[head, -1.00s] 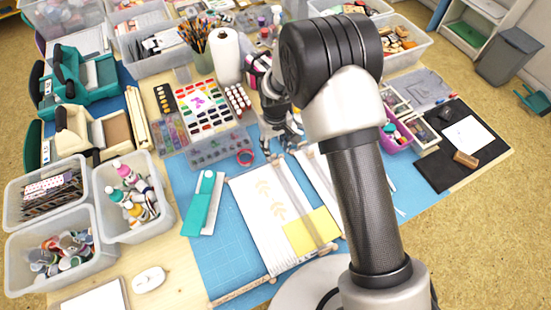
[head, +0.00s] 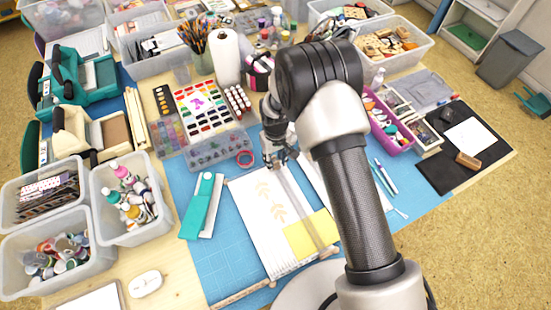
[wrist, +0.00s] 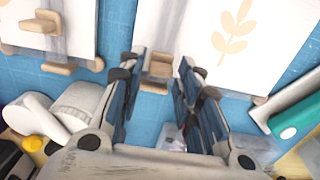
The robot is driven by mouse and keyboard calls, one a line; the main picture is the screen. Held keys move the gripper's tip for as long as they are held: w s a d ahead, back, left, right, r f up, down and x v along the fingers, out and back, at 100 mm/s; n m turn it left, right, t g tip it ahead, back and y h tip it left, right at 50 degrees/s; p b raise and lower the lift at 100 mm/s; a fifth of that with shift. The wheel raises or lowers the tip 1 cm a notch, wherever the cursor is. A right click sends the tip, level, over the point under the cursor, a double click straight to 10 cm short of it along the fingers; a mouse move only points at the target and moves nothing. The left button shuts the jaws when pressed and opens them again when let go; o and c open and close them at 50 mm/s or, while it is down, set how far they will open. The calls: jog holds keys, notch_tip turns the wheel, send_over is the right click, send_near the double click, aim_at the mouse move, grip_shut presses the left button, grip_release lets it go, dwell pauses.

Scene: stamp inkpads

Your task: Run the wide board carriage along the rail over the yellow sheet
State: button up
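The wide white board (head: 250,208) with gold leaf prints lies on the blue mat, a grey rail strip (head: 292,192) running along it. My gripper (head: 277,160) is over the board's far end. In the wrist view my gripper (wrist: 158,68) is open, its fingers either side of the small wooden carriage block (wrist: 160,66) at the rail's end; I cannot tell whether they touch it. The wrist view also shows the wide board (wrist: 245,35). The head view hides the carriage behind my gripper.
A second, narrower board with its own wooden carriage (wrist: 40,22) lies beside it. A paint box (head: 220,148) and purple tray (head: 388,122) stand nearby.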

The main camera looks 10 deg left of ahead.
grip_shut()
dwell(0.3)
jog(key=shift+s+d, duration=0.1)
jog(key=shift+s, duration=0.05)
